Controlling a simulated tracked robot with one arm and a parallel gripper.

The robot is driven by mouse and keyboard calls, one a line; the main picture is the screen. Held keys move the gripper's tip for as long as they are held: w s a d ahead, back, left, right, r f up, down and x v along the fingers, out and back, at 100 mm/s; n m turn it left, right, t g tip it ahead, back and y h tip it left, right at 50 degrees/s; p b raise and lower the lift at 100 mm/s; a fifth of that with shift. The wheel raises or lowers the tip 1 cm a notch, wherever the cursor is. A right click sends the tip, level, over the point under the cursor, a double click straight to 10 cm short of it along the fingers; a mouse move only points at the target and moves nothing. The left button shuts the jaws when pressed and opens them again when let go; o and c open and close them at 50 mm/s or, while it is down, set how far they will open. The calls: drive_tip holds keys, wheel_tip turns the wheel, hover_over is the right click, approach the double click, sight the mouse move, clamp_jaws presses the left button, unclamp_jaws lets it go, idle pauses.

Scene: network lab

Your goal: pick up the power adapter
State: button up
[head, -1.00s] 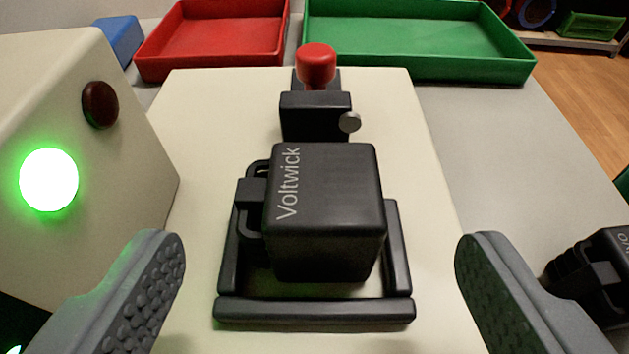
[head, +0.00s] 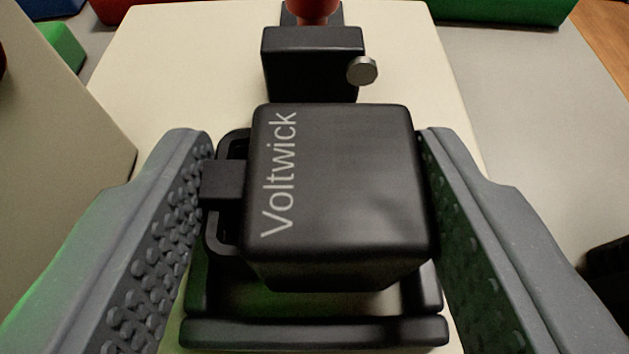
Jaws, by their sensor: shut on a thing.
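The power adapter (head: 340,190) is a black block marked "Voltwick", in the middle of the head view. It sits within a low black frame (head: 315,332) on a cream board (head: 190,60). My gripper (head: 318,165) is shut on the adapter, one grey ridged finger on each side. The right finger lies along the adapter's right face. The left finger is against the dark tab and loop on its left side. I see no clear gap between the adapter and the frame; its underside is hidden.
A black clamp block (head: 312,62) with a red knob (head: 313,10) and a silver screw stands just behind the adapter. A cream box (head: 55,150) stands at left. A green tray (head: 500,10) is at the back right. A dark object (head: 608,262) lies at the right edge.

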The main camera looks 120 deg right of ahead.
drive_tip(key=shift+r, duration=0.8)
drive_tip(key=shift+s+a+r+p, duration=0.1)
drive_tip(key=shift+a+r+p, duration=0.15)
drive_tip(key=shift+r, duration=0.3)
drive_tip(key=shift+s+a+r+p, duration=0.1)
drive_tip(key=shift+r+p, duration=0.1)
drive_tip(key=shift+r, duration=0.35)
drive_tip(key=s+a+r+p, duration=0.1)
drive_tip(key=s+a, duration=0.7)
drive_tip(key=a, duration=0.4)
drive_tip(key=n+t+h, duration=0.2)
drive_tip(key=n+t, duration=0.4)
approach(346, 240)
drive_tip(key=shift+v, duration=1.05)
drive_tip(key=w+a+r+n+t+y, duration=0.4)
drive_tip(key=w+a+n+t, duration=0.2)
drive_tip(key=w, duration=0.3)
drive_tip(key=w+a+r+n+t+y, duration=0.4)
drive_tip(key=w+a+n+t+y, duration=0.1)
drive_tip(key=w+a+n+t, duration=0.2)
drive_tip(key=shift+w+r+n+t, duration=0.25)
drive_tip(key=shift+w+n+t, duration=0.25)
drive_tip(key=shift+w+n, duration=0.45)
